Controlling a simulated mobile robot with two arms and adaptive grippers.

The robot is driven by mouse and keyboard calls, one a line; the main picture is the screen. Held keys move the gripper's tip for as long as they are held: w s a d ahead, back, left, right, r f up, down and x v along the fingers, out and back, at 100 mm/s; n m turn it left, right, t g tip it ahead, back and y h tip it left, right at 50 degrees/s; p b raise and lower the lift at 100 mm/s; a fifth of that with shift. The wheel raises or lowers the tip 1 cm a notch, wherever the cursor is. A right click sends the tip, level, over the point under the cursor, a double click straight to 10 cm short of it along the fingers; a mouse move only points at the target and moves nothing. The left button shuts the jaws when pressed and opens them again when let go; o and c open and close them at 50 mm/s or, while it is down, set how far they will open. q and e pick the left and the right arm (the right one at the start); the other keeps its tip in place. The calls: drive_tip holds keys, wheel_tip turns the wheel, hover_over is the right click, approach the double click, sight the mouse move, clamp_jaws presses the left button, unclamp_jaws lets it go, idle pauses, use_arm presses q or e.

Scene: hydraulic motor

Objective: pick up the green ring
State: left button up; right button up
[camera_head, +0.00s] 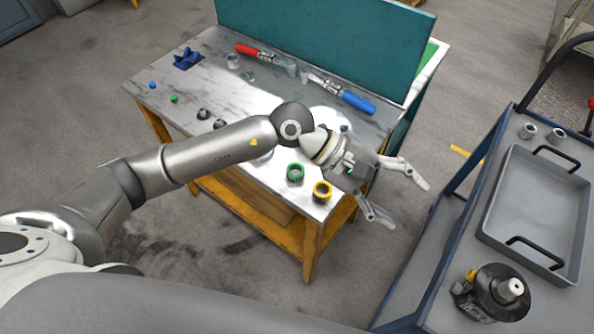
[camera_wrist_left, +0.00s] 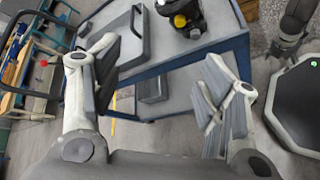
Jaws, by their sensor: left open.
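The green ring (camera_head: 295,172) sits on the worktable near its front edge, below my left forearm in the head view. My left gripper (camera_head: 406,203) is open and empty, held out past the table's right edge, to the right of both rings. In the left wrist view the spread fingers (camera_wrist_left: 160,100) have nothing between them and point toward the cart. The green ring is not visible in that view. My right gripper is not in view.
The worktable (camera_head: 150,92) also holds a red-handled tool (camera_head: 258,53), a blue-handled tool (camera_head: 345,95) and several small parts. A teal panel (camera_head: 330,40) stands along its back. A cart at right carries a grey tray (camera_head: 540,205) and a black motor (camera_head: 492,292).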

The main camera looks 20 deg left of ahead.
use_arm(q)
drive_tip(key=w+a+f+m+y, duration=0.4)
drive_tip(key=a+f+y, duration=0.2)
drive_tip(key=a, duration=0.2)
drive_tip(key=m+t+y, duration=0.3)
drive_tip(key=y, duration=0.4)
approach(296, 174)
drive_tip(key=shift+s+f+p, duration=0.1)
drive_tip(key=shift+f+p, duration=0.6)
drive_tip(key=shift+p, duration=0.05)
drive_tip(key=shift+w+f+p, duration=0.25)
drive_tip(key=shift+f+p, duration=0.2)
drive_tip(key=shift+f, duration=0.1)
drive_tip(key=f, duration=0.2)
drive_tip(key=w+f+p, duration=0.1)
drive_tip(key=f, duration=0.1)
drive_tip(key=shift+a, duration=0.15)
drive_tip(key=shift+r, duration=0.1)
drive_tip(key=c, duration=0.8)
